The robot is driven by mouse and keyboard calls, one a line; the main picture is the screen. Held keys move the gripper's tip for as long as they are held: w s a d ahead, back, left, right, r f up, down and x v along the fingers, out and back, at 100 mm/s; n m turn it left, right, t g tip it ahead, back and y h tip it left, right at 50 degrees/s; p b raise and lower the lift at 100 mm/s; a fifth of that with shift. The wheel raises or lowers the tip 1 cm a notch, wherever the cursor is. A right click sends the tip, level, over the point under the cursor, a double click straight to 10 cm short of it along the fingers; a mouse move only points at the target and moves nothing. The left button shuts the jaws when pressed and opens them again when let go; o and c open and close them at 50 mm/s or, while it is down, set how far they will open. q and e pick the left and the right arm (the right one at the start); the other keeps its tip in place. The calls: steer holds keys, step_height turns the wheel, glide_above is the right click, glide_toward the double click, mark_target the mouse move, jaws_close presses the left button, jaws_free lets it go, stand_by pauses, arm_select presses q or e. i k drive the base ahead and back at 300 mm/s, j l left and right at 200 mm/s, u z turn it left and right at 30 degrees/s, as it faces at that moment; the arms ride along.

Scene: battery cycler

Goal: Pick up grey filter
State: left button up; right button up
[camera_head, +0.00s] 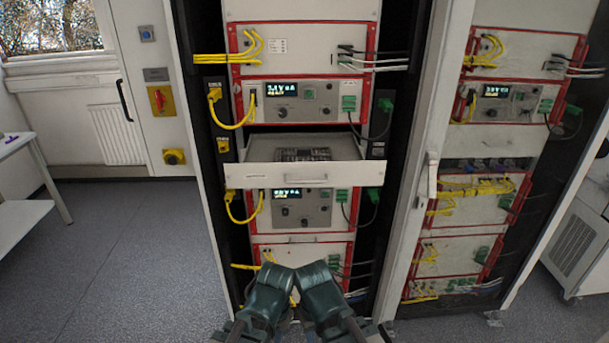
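A dark grey, flat, grid-like piece (303,154) lies in the pulled-out shallow drawer (264,150) of the middle rack. It looks like the grey filter, but it is small and I cannot be sure. The drawer's pale front panel partly hides its near edge. My two dark teal arm parts come in at the bottom centre, close together, low in front of the rack and well below the drawer. No gripper fingers can be made out on either arm.
An open cabinet door (414,190) stands to the right, before a second rack. A white table (22,205) is at the far left. The floor (130,240) left of the rack is clear.

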mark_target(324, 154)
steer(key=i+j, duration=0.1)
steer(key=j, duration=0.45)
steer(key=i+j, duration=0.1)
steer(key=j, duration=1)
steer(key=i+j+z, duration=0.1)
steer(key=j+z, duration=0.3)
steer(key=z, duration=1.25)
